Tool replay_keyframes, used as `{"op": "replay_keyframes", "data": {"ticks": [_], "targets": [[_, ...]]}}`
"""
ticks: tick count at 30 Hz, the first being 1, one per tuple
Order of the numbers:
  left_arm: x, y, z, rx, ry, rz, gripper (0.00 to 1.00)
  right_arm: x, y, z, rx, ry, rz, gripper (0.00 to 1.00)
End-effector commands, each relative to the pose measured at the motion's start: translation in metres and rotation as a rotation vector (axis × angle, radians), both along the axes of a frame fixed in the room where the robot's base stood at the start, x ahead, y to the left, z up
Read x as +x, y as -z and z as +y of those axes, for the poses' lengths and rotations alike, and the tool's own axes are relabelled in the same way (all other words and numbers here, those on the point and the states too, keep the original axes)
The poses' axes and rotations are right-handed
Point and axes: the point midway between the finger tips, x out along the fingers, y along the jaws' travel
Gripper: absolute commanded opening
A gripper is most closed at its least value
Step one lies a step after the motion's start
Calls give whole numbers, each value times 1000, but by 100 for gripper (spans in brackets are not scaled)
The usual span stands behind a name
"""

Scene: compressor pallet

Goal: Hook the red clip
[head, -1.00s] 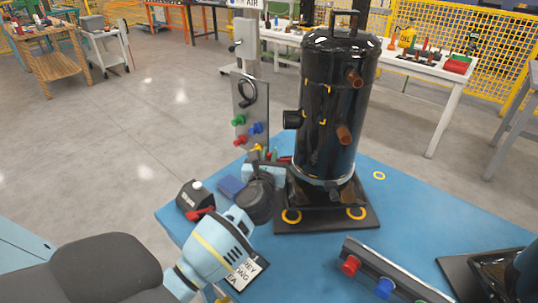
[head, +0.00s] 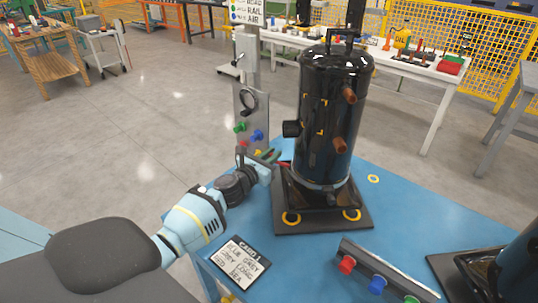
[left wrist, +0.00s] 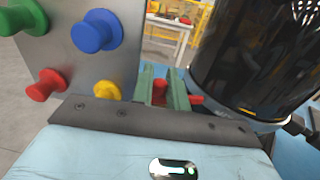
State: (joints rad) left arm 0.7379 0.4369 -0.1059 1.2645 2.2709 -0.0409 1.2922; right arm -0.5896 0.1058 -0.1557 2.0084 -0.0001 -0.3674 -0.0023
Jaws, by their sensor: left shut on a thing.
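My left gripper (head: 270,157) is at the blue table's back edge, beside the black compressor. In the left wrist view its green fingers (left wrist: 162,92) are shut on a small red piece, the red clip (left wrist: 159,90). More red shows to the right of the fingers (left wrist: 196,100), and the clip's full shape is hidden. An upright grey board (head: 242,105) carries green, blue, red and yellow pegs. Its red peg (left wrist: 46,84) and yellow peg (left wrist: 107,89) stand left of the fingers, apart from them. My right gripper is out of view.
The tall black compressor (head: 330,115) stands on a dark base right of the gripper. A lettered card (head: 240,262) lies near the front edge of the blue table (head: 310,262). A rail with red, blue and green knobs (head: 377,282) is at front right. A black cable loop (head: 248,98) hangs on the board.

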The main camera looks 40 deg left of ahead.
Motion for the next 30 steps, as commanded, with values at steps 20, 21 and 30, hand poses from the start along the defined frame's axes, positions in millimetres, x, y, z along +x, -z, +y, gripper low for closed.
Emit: {"op": "replay_keyframes", "data": {"ticks": [20,21,30], "targets": [[10,0,1,2,164,-2,0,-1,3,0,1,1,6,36],[10,0,1,2,164,-2,0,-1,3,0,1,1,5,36],[10,0,1,2,163,-2,34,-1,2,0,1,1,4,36]]}}
